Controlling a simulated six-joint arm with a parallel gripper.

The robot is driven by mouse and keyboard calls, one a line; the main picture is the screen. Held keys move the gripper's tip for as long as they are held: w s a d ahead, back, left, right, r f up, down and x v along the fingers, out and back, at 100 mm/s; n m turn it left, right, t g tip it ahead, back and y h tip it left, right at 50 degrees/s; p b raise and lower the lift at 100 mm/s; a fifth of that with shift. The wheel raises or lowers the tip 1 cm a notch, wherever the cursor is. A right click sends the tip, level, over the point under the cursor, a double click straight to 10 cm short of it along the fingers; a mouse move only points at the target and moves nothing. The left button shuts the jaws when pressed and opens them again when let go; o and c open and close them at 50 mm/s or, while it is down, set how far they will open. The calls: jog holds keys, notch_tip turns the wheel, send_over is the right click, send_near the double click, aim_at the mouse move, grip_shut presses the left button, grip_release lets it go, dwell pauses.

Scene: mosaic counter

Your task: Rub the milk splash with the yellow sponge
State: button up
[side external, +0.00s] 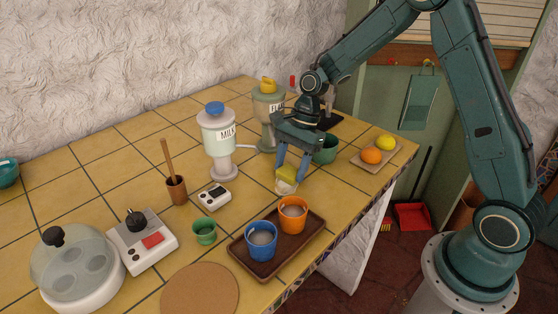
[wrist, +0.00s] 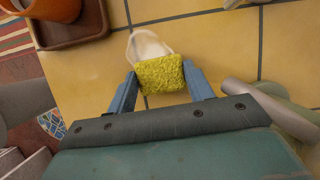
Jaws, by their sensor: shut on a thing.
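My gripper (side external: 291,174) is shut on the yellow sponge (side external: 286,171), low over the tiled counter. In the wrist view the sponge (wrist: 162,75) sits between the two blue fingers, and my gripper (wrist: 163,84) holds it by its sides. The white milk splash (side external: 285,187) lies on the tiles at the sponge, in front of it in the side view. In the wrist view the splash (wrist: 147,45) shows beyond the sponge, which hides part of it. I cannot tell whether the sponge touches it.
A brown tray (side external: 262,272) with blue (side external: 261,239) and orange (side external: 292,214) cups stands near the front edge. The milk dispenser (side external: 220,144) is to the left. A green bowl (side external: 327,150) stands close behind my gripper. A fruit board (side external: 371,163) is to the right.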

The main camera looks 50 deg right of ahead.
jog(key=shift+s+d, duration=0.25)
jog(key=shift+s+a, duration=0.15)
jog(key=shift+s, duration=0.1)
jog(key=shift+a, duration=3.5)
jog(key=shift+d, duration=3.65)
jog(key=shift+r, duration=4.1)
